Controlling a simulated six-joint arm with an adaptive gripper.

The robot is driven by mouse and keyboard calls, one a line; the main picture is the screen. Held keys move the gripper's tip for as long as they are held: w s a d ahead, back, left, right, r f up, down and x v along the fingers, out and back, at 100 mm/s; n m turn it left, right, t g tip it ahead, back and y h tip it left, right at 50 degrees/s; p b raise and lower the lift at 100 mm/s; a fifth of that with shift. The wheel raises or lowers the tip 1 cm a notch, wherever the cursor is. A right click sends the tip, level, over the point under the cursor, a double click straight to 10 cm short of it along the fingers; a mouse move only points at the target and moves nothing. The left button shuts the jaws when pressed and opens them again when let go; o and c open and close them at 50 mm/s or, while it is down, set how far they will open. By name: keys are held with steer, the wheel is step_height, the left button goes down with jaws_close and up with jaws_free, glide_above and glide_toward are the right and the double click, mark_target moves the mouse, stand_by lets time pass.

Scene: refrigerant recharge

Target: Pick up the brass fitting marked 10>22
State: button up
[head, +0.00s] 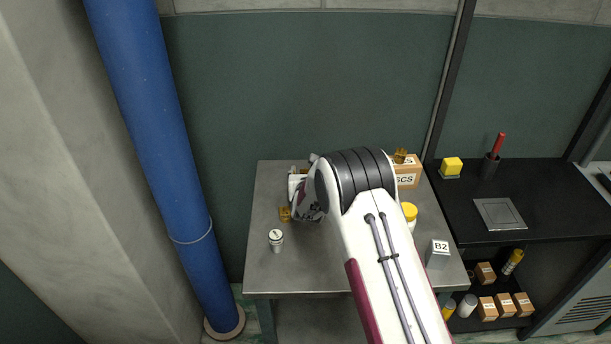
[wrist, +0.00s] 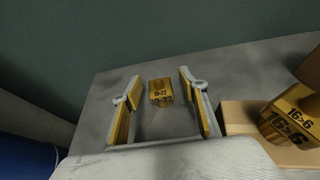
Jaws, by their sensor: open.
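The brass fitting marked 10>22 (wrist: 161,95) stands on the grey metal table in the wrist view, in the gap between my fingers. My gripper (wrist: 159,76) is open, with one yellow-padded finger on each side of the fitting and a visible gap on both sides. I cannot tell how far above the table the fingertips are. In the head view my arm hides most of the gripper. A small brass-coloured piece (head: 285,214) shows there left of my wrist; I cannot tell which part it is.
A second brass fitting marked 16>6 (wrist: 292,122) is at the right, by a cardboard box (wrist: 240,117). On the table (head: 262,268) are a white container (head: 276,238), a yellow-lidded container (head: 409,211) and a B2 block (head: 438,257). A blue pipe (head: 160,150) stands left.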

steer(key=shift+c, duration=0.4)
jaws_close()
steer(key=shift+r, duration=0.15)
steer(key=shift+r, duration=4.85)
